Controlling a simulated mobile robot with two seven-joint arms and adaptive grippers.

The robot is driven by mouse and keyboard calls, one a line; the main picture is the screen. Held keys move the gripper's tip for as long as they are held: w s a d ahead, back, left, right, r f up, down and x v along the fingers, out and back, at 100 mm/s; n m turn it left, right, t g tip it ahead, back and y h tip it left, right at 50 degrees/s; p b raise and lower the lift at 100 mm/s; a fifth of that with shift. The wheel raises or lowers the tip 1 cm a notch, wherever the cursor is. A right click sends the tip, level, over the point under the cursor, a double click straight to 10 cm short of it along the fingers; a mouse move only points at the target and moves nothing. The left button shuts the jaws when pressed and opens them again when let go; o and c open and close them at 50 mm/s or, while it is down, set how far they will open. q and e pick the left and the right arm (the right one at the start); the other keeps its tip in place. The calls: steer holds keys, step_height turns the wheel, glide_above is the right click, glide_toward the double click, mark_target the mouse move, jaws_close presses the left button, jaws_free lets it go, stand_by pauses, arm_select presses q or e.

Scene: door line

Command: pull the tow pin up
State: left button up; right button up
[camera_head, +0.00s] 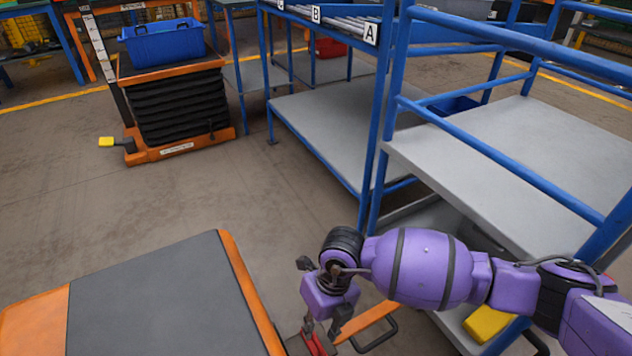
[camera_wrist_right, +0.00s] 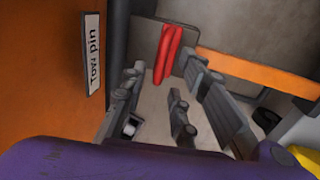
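The red tow pin (camera_head: 313,343) shows low in the head view, beside the orange-edged cart and just below my right gripper (camera_head: 323,328). In the right wrist view the red pin (camera_wrist_right: 168,54) stands past the fingertips, roughly in line with the gap between them. My right gripper (camera_wrist_right: 165,72) looks open, with its fingers apart and nothing clearly held. Whether a finger touches the pin cannot be told. A white "Tow pin" label (camera_wrist_right: 93,52) is on the orange face at left. The pin's lower end is hard to make out. My left gripper is out of view.
The orange cart with a grey top (camera_head: 160,300) stands close left of my right gripper. A blue-framed rack with grey shelves (camera_head: 325,130) stands behind and right. An orange lift table (camera_head: 180,110) carries a blue bin (camera_head: 163,42). The floor between is clear.

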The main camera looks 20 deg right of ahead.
mark_target(313, 346)
steer(key=f, duration=0.1)
steer(key=f+b, duration=0.1)
steer(key=shift+a+f, duration=0.3)
steer(key=shift+a, duration=0.05)
steer(key=shift+r, duration=0.1)
jaws_close()
